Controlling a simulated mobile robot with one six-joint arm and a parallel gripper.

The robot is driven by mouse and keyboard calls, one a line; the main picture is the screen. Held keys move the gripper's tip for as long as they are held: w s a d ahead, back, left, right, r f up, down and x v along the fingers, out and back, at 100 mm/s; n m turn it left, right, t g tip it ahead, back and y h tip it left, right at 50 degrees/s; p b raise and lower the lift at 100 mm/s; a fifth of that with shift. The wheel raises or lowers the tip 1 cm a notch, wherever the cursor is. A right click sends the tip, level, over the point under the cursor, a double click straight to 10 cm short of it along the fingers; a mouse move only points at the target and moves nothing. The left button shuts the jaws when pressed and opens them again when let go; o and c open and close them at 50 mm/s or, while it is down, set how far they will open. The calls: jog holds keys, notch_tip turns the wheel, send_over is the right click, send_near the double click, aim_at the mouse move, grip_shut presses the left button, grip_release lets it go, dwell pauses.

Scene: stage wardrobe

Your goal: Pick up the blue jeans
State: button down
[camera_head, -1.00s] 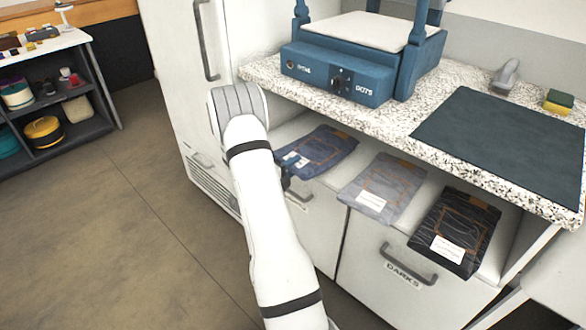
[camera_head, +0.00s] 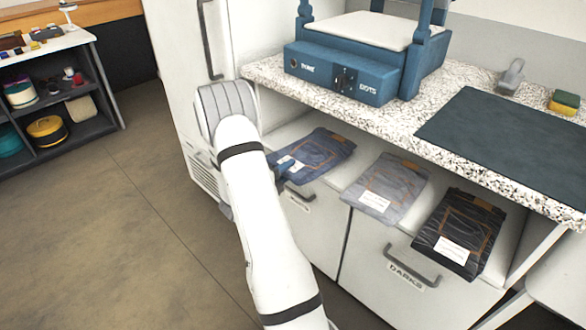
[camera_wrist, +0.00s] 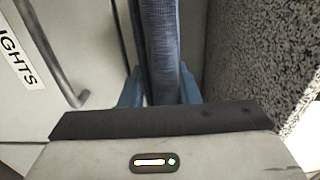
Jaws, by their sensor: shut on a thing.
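The blue jeans (camera_head: 322,152) lie folded on the shelf under the counter, the leftmost of three folded pairs, with a white label partly visible at their front edge. My gripper (camera_head: 286,168) is at that front edge, mostly hidden behind my white arm. In the wrist view the jeans (camera_wrist: 162,45) run between the two blue fingertips (camera_wrist: 160,92), and the gripper is shut on them. The jeans still appear to rest at shelf level. A grey pair (camera_head: 388,187) lies to the right, and a black pair (camera_head: 458,228) lies farther right.
The speckled counter (camera_head: 400,112) overhangs the shelf closely. It carries a blue machine (camera_head: 340,72), a dark mat (camera_head: 510,140) and a sponge (camera_head: 564,100). Drawers with handles stand below, one marked DARKS (camera_head: 408,280). Open floor (camera_head: 110,240) lies to the left.

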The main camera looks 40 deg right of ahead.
jog(key=s+a+b, duration=0.2)
jog(key=a+b, duration=0.3)
jog(key=a, duration=2.1)
dwell(0.3)
jog(key=shift+s, duration=0.1)
